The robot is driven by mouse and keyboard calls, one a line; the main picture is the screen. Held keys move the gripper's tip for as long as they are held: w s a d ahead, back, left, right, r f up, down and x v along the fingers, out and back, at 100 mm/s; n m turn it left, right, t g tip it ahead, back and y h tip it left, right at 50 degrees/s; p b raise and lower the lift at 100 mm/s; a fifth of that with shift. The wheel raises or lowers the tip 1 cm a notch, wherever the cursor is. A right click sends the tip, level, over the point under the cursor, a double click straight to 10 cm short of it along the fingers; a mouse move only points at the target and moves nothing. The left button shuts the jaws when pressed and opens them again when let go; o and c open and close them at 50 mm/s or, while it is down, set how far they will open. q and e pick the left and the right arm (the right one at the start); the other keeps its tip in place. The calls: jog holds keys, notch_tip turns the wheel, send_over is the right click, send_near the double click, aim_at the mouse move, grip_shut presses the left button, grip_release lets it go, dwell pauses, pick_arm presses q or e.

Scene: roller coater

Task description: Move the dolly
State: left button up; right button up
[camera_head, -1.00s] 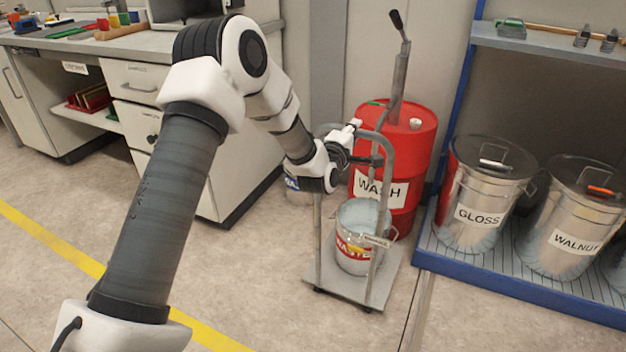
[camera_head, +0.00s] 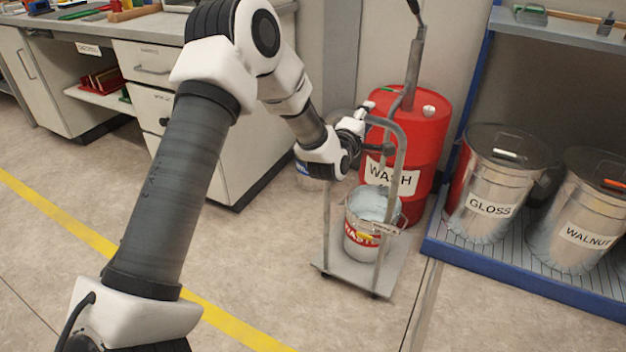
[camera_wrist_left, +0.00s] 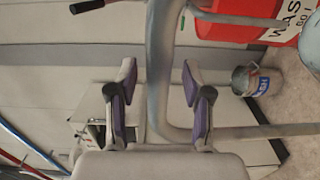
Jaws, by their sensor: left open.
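The dolly is a grey wheeled platform (camera_head: 332,262) with a bent tubular handle (camera_head: 402,165), standing on the floor in the middle of the head view. A metal bucket with a red WASTE label (camera_head: 361,238) stands on it. My left gripper (camera_head: 378,128) is at the upper part of the handle. In the left wrist view, my left gripper (camera_wrist_left: 159,78) is open, with the handle tube (camera_wrist_left: 161,50) running between its two fingers. Gaps show on both sides of the tube. My right gripper is in neither view.
A red WASH drum (camera_head: 432,140) stands close behind the dolly. A blue-edged rack (camera_head: 520,278) with GLOSS (camera_head: 490,185) and WALNUT (camera_head: 578,215) cans is to the right. A drawer bench (camera_head: 225,165) is behind left. Floor in front is clear.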

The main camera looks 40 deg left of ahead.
pick_arm(q)
jog(key=v, duration=1.1)
jog(key=shift+s, duration=0.25)
jog(key=shift+d, duration=0.1)
